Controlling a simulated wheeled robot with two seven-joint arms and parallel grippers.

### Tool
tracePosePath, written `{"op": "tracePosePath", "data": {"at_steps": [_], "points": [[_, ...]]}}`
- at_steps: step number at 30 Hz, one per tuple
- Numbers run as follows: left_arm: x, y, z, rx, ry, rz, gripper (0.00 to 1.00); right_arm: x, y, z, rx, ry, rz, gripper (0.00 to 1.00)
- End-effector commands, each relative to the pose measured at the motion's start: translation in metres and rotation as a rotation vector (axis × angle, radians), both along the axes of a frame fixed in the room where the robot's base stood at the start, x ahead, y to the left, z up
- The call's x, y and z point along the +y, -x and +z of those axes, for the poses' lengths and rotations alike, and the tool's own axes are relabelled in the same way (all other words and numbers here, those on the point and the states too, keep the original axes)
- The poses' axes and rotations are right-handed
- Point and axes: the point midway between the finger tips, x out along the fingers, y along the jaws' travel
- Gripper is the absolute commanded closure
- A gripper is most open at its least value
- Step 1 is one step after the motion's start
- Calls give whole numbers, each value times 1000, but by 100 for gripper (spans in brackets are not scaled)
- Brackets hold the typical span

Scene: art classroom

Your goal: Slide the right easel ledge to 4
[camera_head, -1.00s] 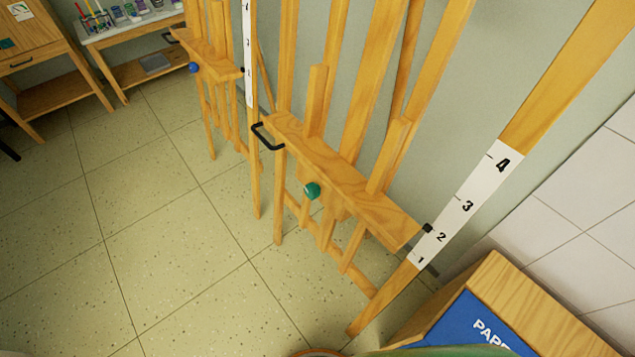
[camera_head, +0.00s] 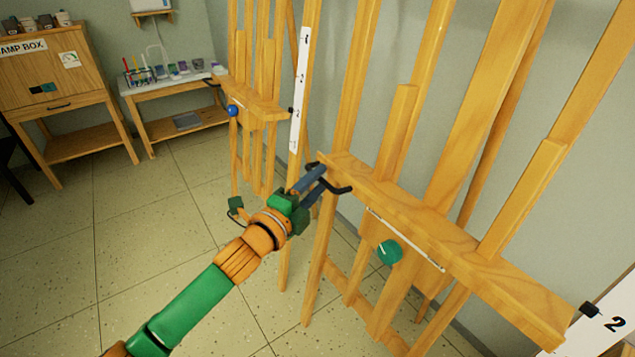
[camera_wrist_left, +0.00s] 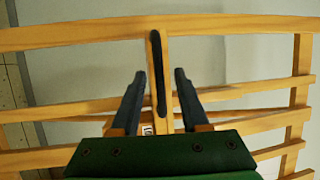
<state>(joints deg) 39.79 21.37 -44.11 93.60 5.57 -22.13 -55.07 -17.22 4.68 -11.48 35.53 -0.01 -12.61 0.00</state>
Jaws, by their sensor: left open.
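The right easel's wooden ledge (camera_head: 440,235) runs slantwise across the right half of the head view, with a green knob (camera_head: 389,252) below it. A black handle (camera_head: 340,189) sticks out at its left end. The black pointer (camera_head: 588,309) at its right end is by the 2 on the white scale (camera_head: 600,335), which is mostly cut off. My left gripper (camera_head: 317,178) is open at the handle. In the left wrist view the handle (camera_wrist_left: 158,72) shows as an upright black bar between the spread fingers (camera_wrist_left: 160,82); neither finger visibly touches it. My right gripper is out of view.
The left easel (camera_head: 262,108), with a blue knob (camera_head: 233,111) and its own white scale (camera_head: 300,90), stands further back. A cabinet (camera_head: 45,75) and a table with art supplies (camera_head: 170,82) stand behind. The tiled floor at left is clear.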

Motion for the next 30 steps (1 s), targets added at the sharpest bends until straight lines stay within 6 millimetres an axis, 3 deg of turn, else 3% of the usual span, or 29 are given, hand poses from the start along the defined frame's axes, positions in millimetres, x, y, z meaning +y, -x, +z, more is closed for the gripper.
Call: {"op": "tracePosePath", "data": {"at_steps": [6,14,19,30], "points": [[-9,-15,-1,2,1,1,55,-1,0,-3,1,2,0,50],[-9,-16,-1,2,2,1,55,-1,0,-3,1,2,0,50],[-9,-16,-1,2,2,2,100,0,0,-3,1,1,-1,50],[-9,-16,-1,4,2,2,100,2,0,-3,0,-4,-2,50]]}}
